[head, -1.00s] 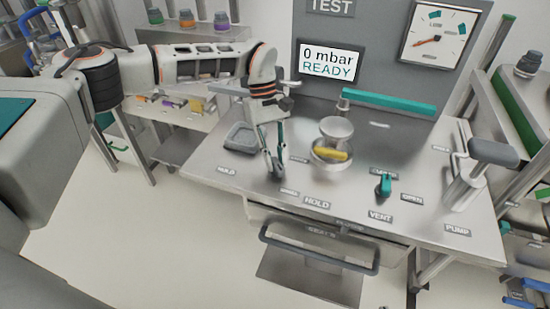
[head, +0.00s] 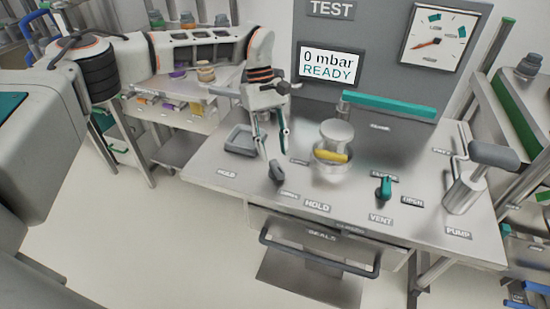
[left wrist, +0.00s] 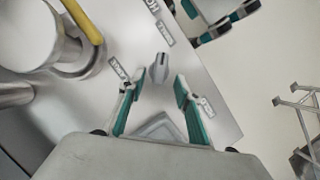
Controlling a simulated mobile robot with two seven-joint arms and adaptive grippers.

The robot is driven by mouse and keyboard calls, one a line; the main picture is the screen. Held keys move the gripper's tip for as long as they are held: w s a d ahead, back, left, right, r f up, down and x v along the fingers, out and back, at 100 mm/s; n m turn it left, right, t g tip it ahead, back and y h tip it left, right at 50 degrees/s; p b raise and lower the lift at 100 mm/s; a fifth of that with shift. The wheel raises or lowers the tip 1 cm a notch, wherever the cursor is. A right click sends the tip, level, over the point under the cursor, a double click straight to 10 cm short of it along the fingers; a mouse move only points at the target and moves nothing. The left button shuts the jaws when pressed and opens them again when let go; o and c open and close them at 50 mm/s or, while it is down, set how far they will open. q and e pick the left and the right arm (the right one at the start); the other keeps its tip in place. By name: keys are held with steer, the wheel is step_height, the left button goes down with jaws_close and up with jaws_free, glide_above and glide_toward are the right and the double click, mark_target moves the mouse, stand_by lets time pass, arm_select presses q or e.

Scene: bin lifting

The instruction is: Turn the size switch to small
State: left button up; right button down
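The size switch (head: 277,171) is a small dark knob on the steel bench top, between two small labels that are too blurred to read surely. In the left wrist view the knob (left wrist: 158,68) shows uncovered, just beyond the fingertips and between their lines. I cannot tell which label it points at. My left gripper (head: 275,150) hangs above and slightly behind the knob, pointing down. Its teal-lined fingers (left wrist: 155,86) are spread, with nothing between them.
A grey tray (head: 240,140) lies left of the switch. A round chamber with a yellow handle (head: 331,155) stands to its right. Farther right are a teal vent valve (head: 384,187) and a pump (head: 466,188). The screen (head: 330,63) reads 0 mbar READY.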

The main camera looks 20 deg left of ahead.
arm_select(q)
steer(key=v, duration=0.8)
steer(key=shift+f, duration=0.1)
